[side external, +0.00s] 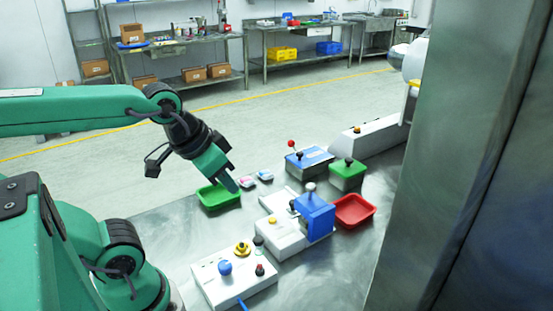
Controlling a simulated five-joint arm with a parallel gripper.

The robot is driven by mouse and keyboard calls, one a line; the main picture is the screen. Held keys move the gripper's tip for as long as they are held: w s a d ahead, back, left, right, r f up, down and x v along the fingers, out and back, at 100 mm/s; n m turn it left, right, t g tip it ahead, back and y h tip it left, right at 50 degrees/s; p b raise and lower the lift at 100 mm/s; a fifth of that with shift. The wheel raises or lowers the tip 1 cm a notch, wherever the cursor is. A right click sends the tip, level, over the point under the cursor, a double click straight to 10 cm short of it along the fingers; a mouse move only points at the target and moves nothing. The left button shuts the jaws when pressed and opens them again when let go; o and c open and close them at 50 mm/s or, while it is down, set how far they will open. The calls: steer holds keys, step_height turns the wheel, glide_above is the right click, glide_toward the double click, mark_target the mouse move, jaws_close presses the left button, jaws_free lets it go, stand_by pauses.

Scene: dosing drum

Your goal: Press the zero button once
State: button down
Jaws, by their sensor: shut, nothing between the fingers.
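My gripper (233,187) is shut and empty, pointing down above the far right edge of the green tray. No label can be read at this size, so I cannot tell which control is the zero button. A white box with a blue block (315,217) on it has a small yellow button (272,221) on its left part. Nearer stands a white control box (217,289) with a blue knob (225,268), a yellow ring-shaped control (242,249) and a dark knob with red (260,270). My gripper is apart from all of these.
A green tray (219,203) lies left of the boxes, a red tray (354,211) right. A grey pillar (460,150) bounds the right.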

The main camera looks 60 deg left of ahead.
stand_by(0.7)
steer(key=m+t+y, duration=0.1)
steer(key=m+t, duration=0.1)
steer(key=m, duration=0.6)
glide_above(270, 220)
step_height(270, 220, down, 9)
steer(key=shift+f, duration=4.3)
